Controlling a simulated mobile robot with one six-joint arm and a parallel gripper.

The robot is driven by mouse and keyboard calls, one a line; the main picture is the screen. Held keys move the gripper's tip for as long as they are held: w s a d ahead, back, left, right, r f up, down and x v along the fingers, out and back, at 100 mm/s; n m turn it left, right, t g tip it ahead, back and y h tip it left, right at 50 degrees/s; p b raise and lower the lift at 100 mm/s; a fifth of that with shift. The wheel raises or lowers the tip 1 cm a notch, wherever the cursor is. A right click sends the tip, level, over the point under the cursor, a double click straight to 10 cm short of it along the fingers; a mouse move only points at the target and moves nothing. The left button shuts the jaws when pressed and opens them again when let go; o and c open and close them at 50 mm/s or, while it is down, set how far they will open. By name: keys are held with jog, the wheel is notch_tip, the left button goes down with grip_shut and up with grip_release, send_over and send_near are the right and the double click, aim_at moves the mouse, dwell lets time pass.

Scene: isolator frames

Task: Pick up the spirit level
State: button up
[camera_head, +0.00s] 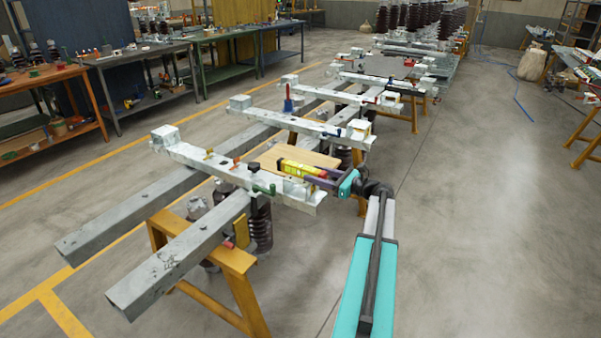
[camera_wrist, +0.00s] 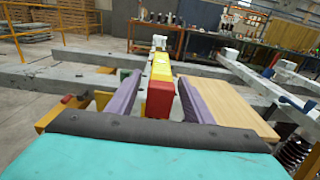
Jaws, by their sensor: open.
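The spirit level (camera_head: 300,168) is a yellow bar with red ends. In the head view it lies on the near part of the steel frame, beside a wooden board. In the wrist view the spirit level (camera_wrist: 160,72) points away from me, its red near end closest. My gripper (camera_wrist: 160,82) is open, with one purple finger on each side of the level. Gaps show between the fingers and the level. In the head view my gripper (camera_head: 318,177) is at the level's right end and partly hides it.
The wooden board (camera_head: 272,157) also shows right of the fingers in the wrist view (camera_wrist: 232,108). A green clamp (camera_head: 264,189) stands on the near steel crossbeam (camera_head: 215,170). Yellow trestles (camera_head: 225,258) support the frame. Open floor lies to the right.

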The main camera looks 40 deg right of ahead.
aim_at(308, 168)
jog(key=shift+x, duration=1.9)
grip_shut()
jog(key=shift+r, duration=0.15)
jog(key=shift+r, duration=0.75)
notch_tip(308, 168, up, 2)
jog(key=s+a+b, duration=0.1)
jog(key=s+a, duration=0.3)
jog(key=s, duration=0.3)
jog(key=s+a+r, duration=0.1)
jog(key=s+a, duration=0.3)
jog(key=s, duration=0.3)
jog(key=shift+r+b, duration=0.15)
jog(key=shift+b, duration=0.25)
jog(key=shift+d, duration=0.1)
